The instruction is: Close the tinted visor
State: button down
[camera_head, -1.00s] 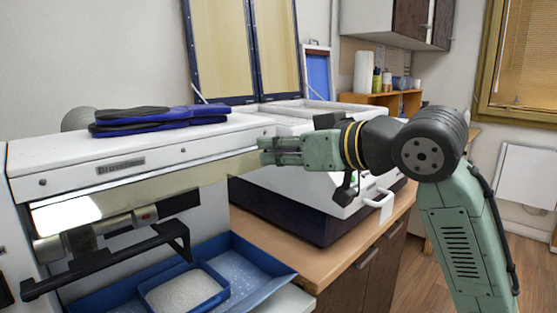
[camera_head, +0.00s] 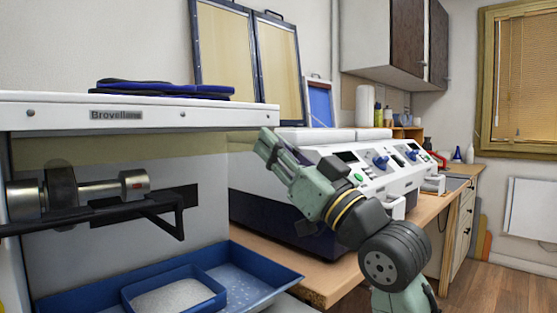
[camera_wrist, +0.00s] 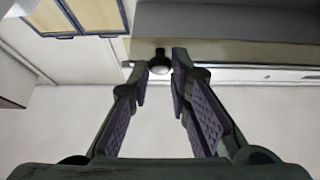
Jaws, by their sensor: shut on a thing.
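The tinted visor (camera_head: 90,150) is a yellowish see-through panel below the white top of the machine at left in the head view. My gripper (camera_head: 266,144) is at the right end of the visor, pointing up and left. In the wrist view my gripper's fingers (camera_wrist: 161,62) are on either side of the knob, shut on it. The contact is hidden in the head view.
Blue insoles (camera_head: 165,89) lie on the machine's white top (camera_head: 60,118). A blue tray (camera_head: 255,265) with a smaller granule-filled tray sits below. A white machine with knobs (camera_head: 375,175) stands on the wooden counter behind my arm. Open floor lies at right.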

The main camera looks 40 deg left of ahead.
jog(key=shift+y, duration=0.3)
jog(key=c, duration=1.6)
grip_release()
jog(key=shift+a, duration=0.1)
jog(key=shift+o, duration=0.2)
jog(key=shift+f, duration=0.1)
jog(key=v, duration=1.2)
